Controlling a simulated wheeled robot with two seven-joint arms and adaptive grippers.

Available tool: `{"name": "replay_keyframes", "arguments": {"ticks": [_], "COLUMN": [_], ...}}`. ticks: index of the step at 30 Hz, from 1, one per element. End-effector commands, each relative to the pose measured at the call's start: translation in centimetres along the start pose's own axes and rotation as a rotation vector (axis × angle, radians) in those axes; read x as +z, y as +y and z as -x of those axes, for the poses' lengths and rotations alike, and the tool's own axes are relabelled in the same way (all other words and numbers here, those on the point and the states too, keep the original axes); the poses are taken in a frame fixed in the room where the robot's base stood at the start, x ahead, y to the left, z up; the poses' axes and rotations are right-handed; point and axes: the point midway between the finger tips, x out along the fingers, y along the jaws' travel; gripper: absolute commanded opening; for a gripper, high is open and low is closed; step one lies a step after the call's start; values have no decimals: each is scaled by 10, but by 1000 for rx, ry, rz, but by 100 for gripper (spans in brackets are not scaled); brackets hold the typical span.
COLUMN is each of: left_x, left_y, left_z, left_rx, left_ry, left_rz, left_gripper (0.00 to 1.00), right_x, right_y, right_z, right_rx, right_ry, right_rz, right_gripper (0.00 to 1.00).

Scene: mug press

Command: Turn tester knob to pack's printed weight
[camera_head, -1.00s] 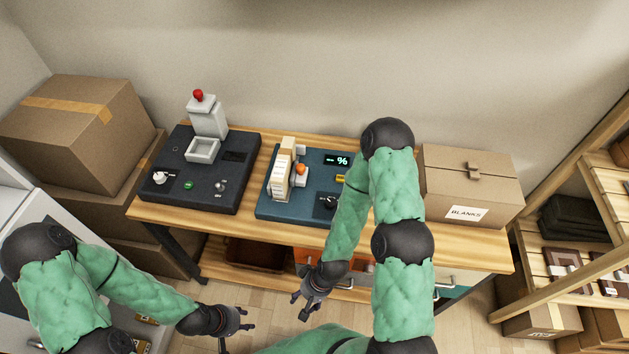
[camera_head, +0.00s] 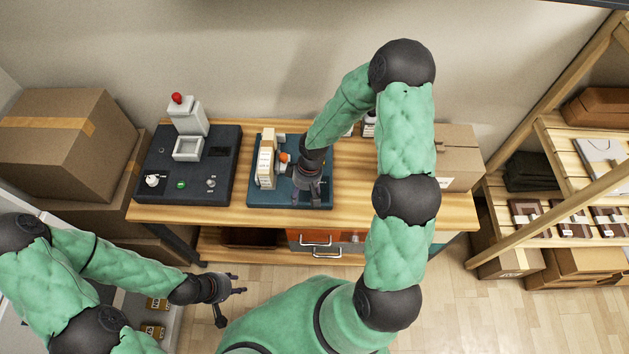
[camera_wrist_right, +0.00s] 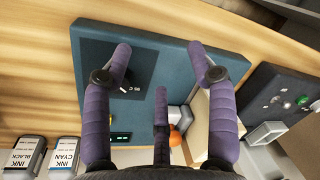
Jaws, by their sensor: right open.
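A blue device (camera_head: 262,200) with a cream upright part (camera_head: 267,158) and an orange piece (camera_head: 284,157) stands on the bench. It also shows in the right wrist view (camera_wrist_right: 170,65). Its black dial patch (camera_wrist_right: 141,72) is partly covered by a finger there, so I cannot read its setting. A lit display (camera_wrist_right: 121,136) is also partly covered. My right gripper (camera_head: 312,200) is open over the right part of this device, its fingers (camera_wrist_right: 160,75) spread with nothing between them. My left gripper (camera_head: 234,300) is open and empty in front of the bench. No printed weight is legible.
A dark device (camera_head: 225,180) with a white knob and red-topped column stands left of the blue one. A carton (camera_head: 455,150) is at the right end. Bare wood (camera_head: 350,205) lies right of the blue device.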

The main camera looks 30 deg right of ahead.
Motion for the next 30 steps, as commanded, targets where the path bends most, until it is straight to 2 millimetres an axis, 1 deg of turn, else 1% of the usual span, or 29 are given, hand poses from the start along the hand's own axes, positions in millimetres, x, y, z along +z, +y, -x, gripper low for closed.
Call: {"name": "replay_keyframes", "arguments": {"ticks": [1,3,6,9,11,14,24,30], "left_x": [0,0,0,0,0,0,-1,-1], "left_y": [0,0,0,0,0,-1,-5,-6], "left_z": [0,0,0,-1,-1,-3,-13,-17], "left_rx": [0,0,0,0,0,0,0,0], "left_ry": [0,0,0,0,0,0,0,0], "left_rz": [0,0,0,0,0,0,0,0], "left_gripper": [40,40,40,40,40,40,40,40], "right_x": [-9,-13,-17,-17,-17,-16,-14,-13], "right_y": [17,36,53,60,62,63,73,77], "right_z": [19,39,59,64,61,50,-10,-32], "right_rx": [47,101,153,174,176,174,172,173], "right_ry": [-3,-22,-42,-53,-56,-57,-55,-54], "right_rz": [38,81,114,127,129,127,127,126], "right_gripper": [58,58,58,58,58,58,58,58]}}
